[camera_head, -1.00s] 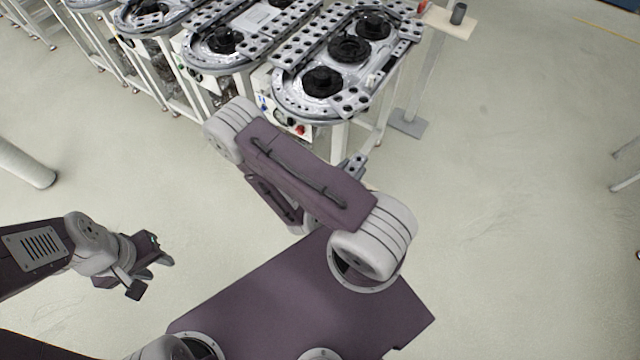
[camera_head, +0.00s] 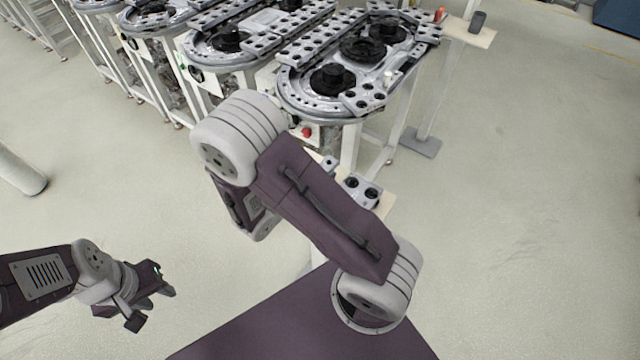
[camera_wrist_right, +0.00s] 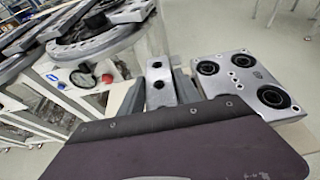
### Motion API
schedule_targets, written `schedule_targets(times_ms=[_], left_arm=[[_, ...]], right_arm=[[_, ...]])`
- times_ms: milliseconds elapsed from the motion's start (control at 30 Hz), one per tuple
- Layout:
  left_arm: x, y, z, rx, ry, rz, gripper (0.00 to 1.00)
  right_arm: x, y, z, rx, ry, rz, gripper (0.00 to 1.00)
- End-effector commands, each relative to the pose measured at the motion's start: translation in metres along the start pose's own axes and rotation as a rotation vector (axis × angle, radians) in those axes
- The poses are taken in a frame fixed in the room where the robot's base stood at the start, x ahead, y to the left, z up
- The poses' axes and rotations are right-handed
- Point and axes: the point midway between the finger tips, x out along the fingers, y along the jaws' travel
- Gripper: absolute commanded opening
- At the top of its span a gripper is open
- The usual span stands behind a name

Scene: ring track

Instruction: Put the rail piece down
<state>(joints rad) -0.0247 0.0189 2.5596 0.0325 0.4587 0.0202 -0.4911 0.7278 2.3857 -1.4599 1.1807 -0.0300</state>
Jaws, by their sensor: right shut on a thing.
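The rail piece (camera_wrist_right: 158,72) is a small grey block with dark holes. In the right wrist view it sits between the two fingers of my right gripper (camera_wrist_right: 165,90), which is shut on it. A grey end of it (camera_head: 330,162) shows beside my right forearm in the head view, where the arm hides the gripper. The piece is just left of a grey plate with black rings (camera_wrist_right: 240,82), by a pale small tabletop (camera_head: 384,206). I cannot tell whether it touches that top. My left gripper (camera_head: 154,307) is open and empty at the lower left, over the floor.
A grey oval ring track (camera_head: 300,104) on a white-framed stand is just behind the small table, with more tracks in a row to the left. A pale shelf with a dark cylinder (camera_head: 478,21) is at its right. Floor on the right is clear.

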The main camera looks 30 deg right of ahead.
Motion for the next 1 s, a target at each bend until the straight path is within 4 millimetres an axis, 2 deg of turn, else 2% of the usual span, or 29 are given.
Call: schedule_targets(times_ms=[267,667,700,733,767,1000], left_arm=[[0.007,0.0,0.001,0.0,-0.001,0.0,0.36],[0.011,0.0,0.001,0.0,-0.001,0.0,0.36],[0.01,0.0,0.001,0.0,-0.001,0.0,0.36],[0.01,0.0,0.001,0.0,-0.001,0.0,0.36],[0.01,0.0,0.001,0.0,-0.001,0.0,0.36],[0.01,0.0,0.001,0.0,-0.001,0.0,0.36]], right_arm=[[0.015,-0.001,-0.034,-0.002,-0.004,0.0,0.0],[0.017,0.0,-0.04,0.001,-0.003,0.001,0.0],[0.017,0.0,-0.04,0.0,0.0,0.001,0.48],[0.017,0.0,-0.039,0.0,0.0,0.001,0.56],[0.017,0.0,-0.039,0.0,0.0,0.001,0.61],[0.017,0.0,-0.039,0.0,0.0,0.001,0.61]])
